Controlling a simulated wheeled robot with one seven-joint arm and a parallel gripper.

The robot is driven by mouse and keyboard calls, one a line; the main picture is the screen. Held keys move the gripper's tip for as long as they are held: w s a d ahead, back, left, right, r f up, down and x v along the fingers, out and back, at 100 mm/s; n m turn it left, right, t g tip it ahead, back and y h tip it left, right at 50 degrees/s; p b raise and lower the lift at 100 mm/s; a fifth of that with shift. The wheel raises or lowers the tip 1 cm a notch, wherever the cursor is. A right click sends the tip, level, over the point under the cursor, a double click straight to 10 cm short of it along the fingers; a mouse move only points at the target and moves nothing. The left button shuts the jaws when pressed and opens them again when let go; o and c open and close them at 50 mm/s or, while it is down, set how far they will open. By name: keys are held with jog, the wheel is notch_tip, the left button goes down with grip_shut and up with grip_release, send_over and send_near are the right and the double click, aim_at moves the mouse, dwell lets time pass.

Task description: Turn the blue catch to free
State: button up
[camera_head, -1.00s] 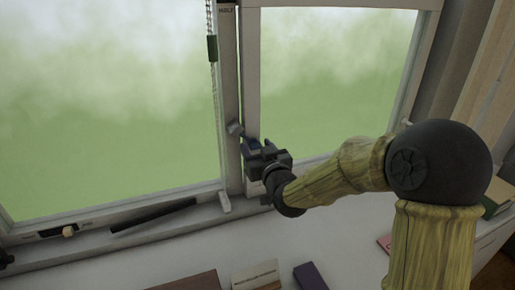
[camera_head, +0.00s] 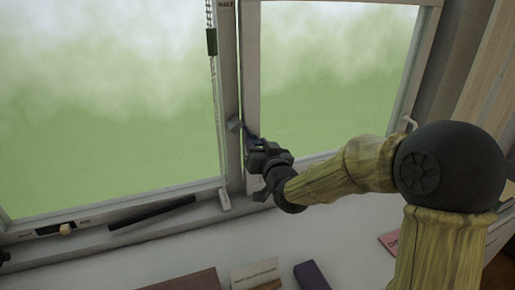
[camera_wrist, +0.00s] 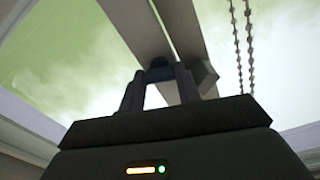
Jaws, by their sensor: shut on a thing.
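The blue catch (camera_head: 252,142) sits on the window frame where the two sashes meet, and my gripper (camera_head: 257,148) covers much of it in the head view. In the wrist view the catch (camera_wrist: 159,70) is a dark blue piece between my fingertips (camera_wrist: 158,76). My gripper is shut on it. A grey block (camera_wrist: 206,78) is fixed to the frame beside the catch, to the right in the wrist view; it also shows in the head view (camera_head: 234,124). Lettering on the frame is too small to read surely.
A bead chain with a dark green piece (camera_head: 212,42) hangs left of the frame. A dark bar (camera_head: 152,220) lies along the lower frame. On the white surface below are a purple box (camera_head: 310,276), a pale card (camera_head: 257,275) and a brown item (camera_head: 187,282).

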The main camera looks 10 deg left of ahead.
jog(key=m+b, duration=0.1)
jog(key=m, duration=0.2)
jog(key=shift+f+m, duration=0.1)
jog(key=shift+m, duration=0.3)
jog(key=m+b, duration=0.1)
jog(key=m, duration=0.2)
jog(key=shift+m, duration=0.3)
jog(key=m, duration=0.3)
jog(key=shift+m+b, duration=0.3)
jog(key=m, duration=0.4)
jog(key=shift+f, duration=0.1)
jog(key=o, duration=1)
jog(key=shift+d, duration=0.1)
